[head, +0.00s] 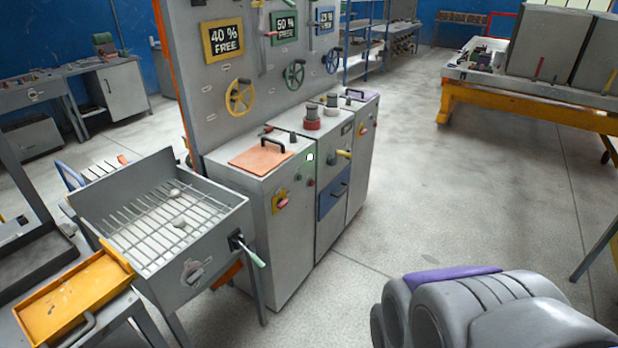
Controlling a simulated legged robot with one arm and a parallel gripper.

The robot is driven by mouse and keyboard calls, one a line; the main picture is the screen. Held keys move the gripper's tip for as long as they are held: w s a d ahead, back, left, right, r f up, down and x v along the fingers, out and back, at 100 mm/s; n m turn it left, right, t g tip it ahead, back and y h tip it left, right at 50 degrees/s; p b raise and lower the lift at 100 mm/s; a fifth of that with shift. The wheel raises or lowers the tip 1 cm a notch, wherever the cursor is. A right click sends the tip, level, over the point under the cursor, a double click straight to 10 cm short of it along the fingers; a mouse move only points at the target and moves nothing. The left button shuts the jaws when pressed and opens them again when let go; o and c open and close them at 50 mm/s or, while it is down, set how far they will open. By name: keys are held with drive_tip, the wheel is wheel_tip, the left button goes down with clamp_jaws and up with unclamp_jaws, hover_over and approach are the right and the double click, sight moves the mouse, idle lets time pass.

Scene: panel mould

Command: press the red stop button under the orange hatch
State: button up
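The orange hatch (261,155) lies flat and shut on top of the left grey cabinet (287,245) in the head view. It has a dark handle (273,146). No red stop button shows on the cabinet top; whatever lies under the hatch is hidden. A red knob or switch on a yellow plate (278,203) is on the cabinet's front face. A large rounded grey part of my own arm, with a purple strip, fills the bottom right, well apart from the cabinet. No gripper fingers can be made out.
A grey tray with a wire grid (168,222) and a pale-handled lever (250,250) stands left of the cabinet. A panel with handwheels (239,97) rises behind it. An orange-framed table (520,103) stands at right. The floor (420,190) between is clear.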

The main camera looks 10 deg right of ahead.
clamp_jaws()
idle(1.4)
